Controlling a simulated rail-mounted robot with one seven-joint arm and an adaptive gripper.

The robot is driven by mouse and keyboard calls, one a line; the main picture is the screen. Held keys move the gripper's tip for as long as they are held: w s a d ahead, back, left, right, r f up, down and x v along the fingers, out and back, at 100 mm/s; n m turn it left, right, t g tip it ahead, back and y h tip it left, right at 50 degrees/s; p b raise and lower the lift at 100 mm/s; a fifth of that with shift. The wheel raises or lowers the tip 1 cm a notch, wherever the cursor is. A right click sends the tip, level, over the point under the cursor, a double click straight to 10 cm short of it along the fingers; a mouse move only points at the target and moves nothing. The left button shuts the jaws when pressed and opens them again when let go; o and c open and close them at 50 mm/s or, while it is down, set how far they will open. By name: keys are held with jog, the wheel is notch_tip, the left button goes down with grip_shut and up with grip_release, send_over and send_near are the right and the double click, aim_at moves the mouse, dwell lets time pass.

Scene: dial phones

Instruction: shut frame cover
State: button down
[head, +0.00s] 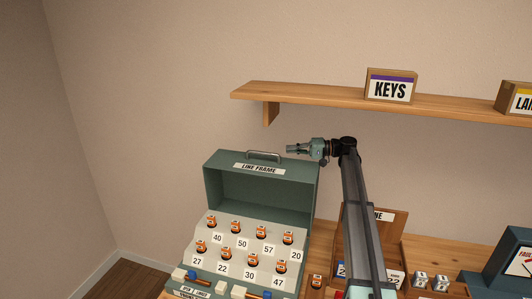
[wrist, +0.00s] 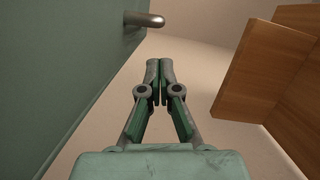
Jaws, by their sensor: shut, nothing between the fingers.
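The line frame (head: 213,187) is a green case on the bench with a sloped front panel. Its cover (head: 231,167), labelled "LINE FRAME", stands open and upright at the back. A metal handle (head: 263,155) sits along the cover's top edge. My gripper (head: 290,149) is above and right of the handle in the head view, pointing left, with its fingers together and empty. In the wrist view my gripper (wrist: 159,65) is shut, the handle's end (wrist: 144,19) is ahead to the left, and the green cover (wrist: 60,70) fills the left side. I see no contact.
A wooden shelf (head: 330,101) with a KEYS box (head: 390,86) is on the wall above my arm. The frame's panel holds several orange-topped plugs (head: 236,227) and number tags. More wooden panels and a green device (head: 508,262) stand to the right.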

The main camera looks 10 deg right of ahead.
aim_at(267, 159)
jog(key=p+x, duration=0.3)
jog(key=x, duration=0.5)
jog(key=shift+a+r+p, duration=0.15)
jog(key=shift+a+p, duration=0.2)
jog(key=shift+a, duration=0.05)
jog(key=shift+w+a, duration=0.15)
jog(key=shift+a, duration=0.4)
jog(key=shift+f, duration=0.2)
